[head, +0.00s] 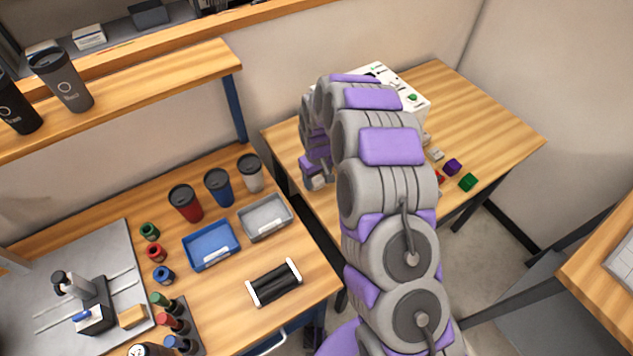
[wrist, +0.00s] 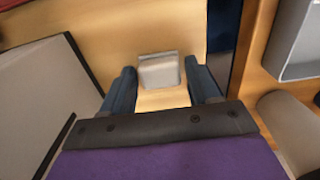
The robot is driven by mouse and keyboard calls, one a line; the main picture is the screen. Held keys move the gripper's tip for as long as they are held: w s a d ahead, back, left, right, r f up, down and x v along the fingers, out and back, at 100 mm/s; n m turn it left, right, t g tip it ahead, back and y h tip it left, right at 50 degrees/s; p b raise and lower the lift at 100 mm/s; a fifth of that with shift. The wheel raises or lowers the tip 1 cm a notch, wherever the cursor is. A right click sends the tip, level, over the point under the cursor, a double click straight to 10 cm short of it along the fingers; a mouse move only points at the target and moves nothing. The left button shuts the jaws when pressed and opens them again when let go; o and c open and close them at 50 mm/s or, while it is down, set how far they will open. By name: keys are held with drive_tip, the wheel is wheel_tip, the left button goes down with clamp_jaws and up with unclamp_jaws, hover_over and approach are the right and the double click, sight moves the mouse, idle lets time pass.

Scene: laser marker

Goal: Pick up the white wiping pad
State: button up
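The white wiping pad (wrist: 159,71) is a small pale square lying on the light wood table, seen in the wrist view straight ahead of my gripper. My gripper (wrist: 160,66) is open, with one dark finger to each side of the pad in the picture. The height of the fingertips above the table is hard to tell.
A white box with buttons (head: 413,98) stands on the right table. Purple (head: 452,167) and green (head: 468,182) cubes lie at its front. A gap separates it from the left table, which holds a grey tray (head: 265,218), a blue tray (head: 211,245) and several cups.

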sight(317, 179)
drive_tip(key=shift+d, duration=0.1)
drive_tip(key=c, duration=0.3)
drive_tip(key=shift+a, duration=0.2)
drive_tip(key=c, duration=0.5)
drive_tip(key=shift+r, duration=0.1)
drive_tip(key=shift+r+p, duration=0.3)
drive_tip(key=shift+r, duration=0.3)
wheel_tip(317, 179, up, 3)
drive_tip(key=shift+f+p, duration=0.2)
drive_tip(key=shift+p, duration=0.25)
drive_tip(key=s+d+p, duration=0.1)
drive_tip(key=s, duration=0.4)
drive_tip(key=s+d, duration=0.2)
drive_tip(key=s, duration=0.3)
drive_tip(key=s+d+r+p, duration=0.1)
drive_tip(key=s+d, duration=0.1)
drive_tip(key=s, duration=0.3)
drive_tip(key=shift+s+p, duration=0.1)
drive_tip(key=shift+p, duration=0.25)
